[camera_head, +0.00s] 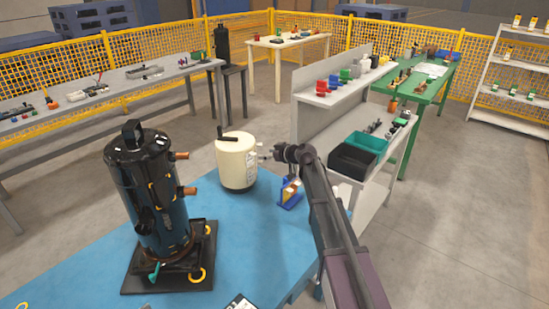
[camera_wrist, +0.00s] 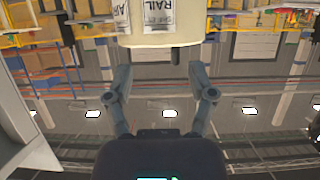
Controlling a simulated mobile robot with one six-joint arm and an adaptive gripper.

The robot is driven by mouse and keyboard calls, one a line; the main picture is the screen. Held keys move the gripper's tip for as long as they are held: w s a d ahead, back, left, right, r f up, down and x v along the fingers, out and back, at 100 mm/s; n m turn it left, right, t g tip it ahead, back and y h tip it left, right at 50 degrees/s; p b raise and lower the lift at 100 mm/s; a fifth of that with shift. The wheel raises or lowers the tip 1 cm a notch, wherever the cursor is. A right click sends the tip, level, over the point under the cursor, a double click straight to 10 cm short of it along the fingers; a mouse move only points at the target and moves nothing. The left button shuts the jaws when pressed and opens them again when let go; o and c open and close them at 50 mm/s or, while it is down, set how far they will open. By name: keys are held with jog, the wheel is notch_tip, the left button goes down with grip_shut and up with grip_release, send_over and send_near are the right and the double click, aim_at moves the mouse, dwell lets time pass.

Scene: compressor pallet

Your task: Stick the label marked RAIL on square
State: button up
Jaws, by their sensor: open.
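A cream cylinder (camera_head: 236,163) with a dark top handle stands on the blue table. White labels (camera_head: 251,160) hang on its right side. In the wrist view the cylinder (camera_wrist: 190,41) fills the top centre. The label reading RAIL (camera_wrist: 159,17) is on it, beside another label (camera_wrist: 122,15) that is cut off by the frame edge. My gripper (camera_head: 266,153) is right of the cylinder, facing its labels. In the wrist view my gripper (camera_wrist: 160,76) is open, with nothing between the fingers. The black compressor (camera_head: 150,190) has small orange outlines; I cannot tell which is a square.
The compressor stands on a dark base plate (camera_head: 135,277) at the table's left. A small blue stand (camera_head: 291,193) sits right of the cylinder, close to my arm. A grey bench with a black bin (camera_head: 352,160) and teal bin (camera_head: 366,142) is beyond.

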aim_at(252, 153)
jog(key=shift+b+x, duration=1.25)
jog(key=shift+x, duration=2.6)
grip_shut()
